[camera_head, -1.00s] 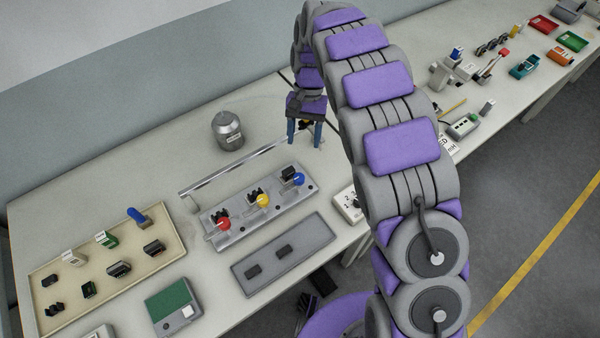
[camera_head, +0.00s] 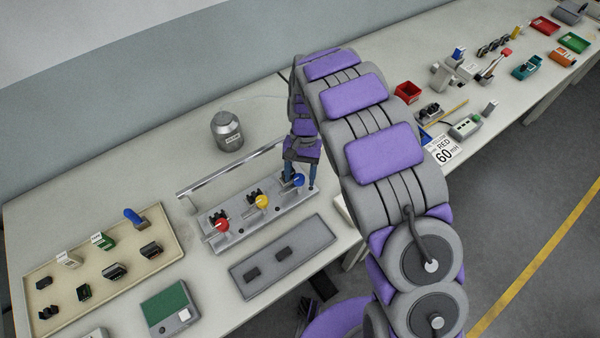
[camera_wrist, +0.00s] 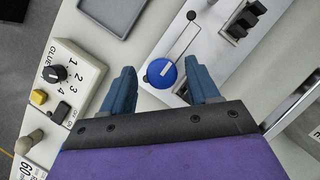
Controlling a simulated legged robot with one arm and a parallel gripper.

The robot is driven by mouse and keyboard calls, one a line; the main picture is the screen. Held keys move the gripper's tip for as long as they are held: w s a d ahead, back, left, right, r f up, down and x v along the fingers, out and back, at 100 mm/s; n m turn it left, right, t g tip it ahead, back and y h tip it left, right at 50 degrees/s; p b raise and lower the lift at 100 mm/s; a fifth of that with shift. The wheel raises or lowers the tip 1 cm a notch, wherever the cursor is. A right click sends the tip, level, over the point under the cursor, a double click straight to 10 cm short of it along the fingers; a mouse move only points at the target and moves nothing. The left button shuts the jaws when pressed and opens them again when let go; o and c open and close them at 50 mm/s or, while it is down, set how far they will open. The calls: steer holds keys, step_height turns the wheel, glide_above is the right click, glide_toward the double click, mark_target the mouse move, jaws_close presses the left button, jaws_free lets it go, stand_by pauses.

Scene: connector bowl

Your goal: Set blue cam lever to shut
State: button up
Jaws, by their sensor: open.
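The blue cam lever shows as a round blue knob (camera_head: 298,180) at the right end of a grey metal fixture plate (camera_head: 239,239). A black connector part (camera_wrist: 242,20) sits on the plate beside the lever.
Yellow (camera_head: 262,202) and red (camera_head: 222,226) levers stand left on the same plate. A metal rail (camera_head: 225,168) runs behind it, near a grey canister (camera_head: 227,131). A grey tray (camera_head: 283,256) lies in front. A numbered dial box (camera_wrist: 72,75) sits beside the plate.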

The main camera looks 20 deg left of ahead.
steer(key=shift+a, duration=0.1)
steer(key=shift+a, duration=0.2)
steer(key=shift+c, duration=1.4)
steer(key=shift+d, duration=0.15)
steer(key=c, duration=0.7)
steer(key=shift+c, duration=0.2)
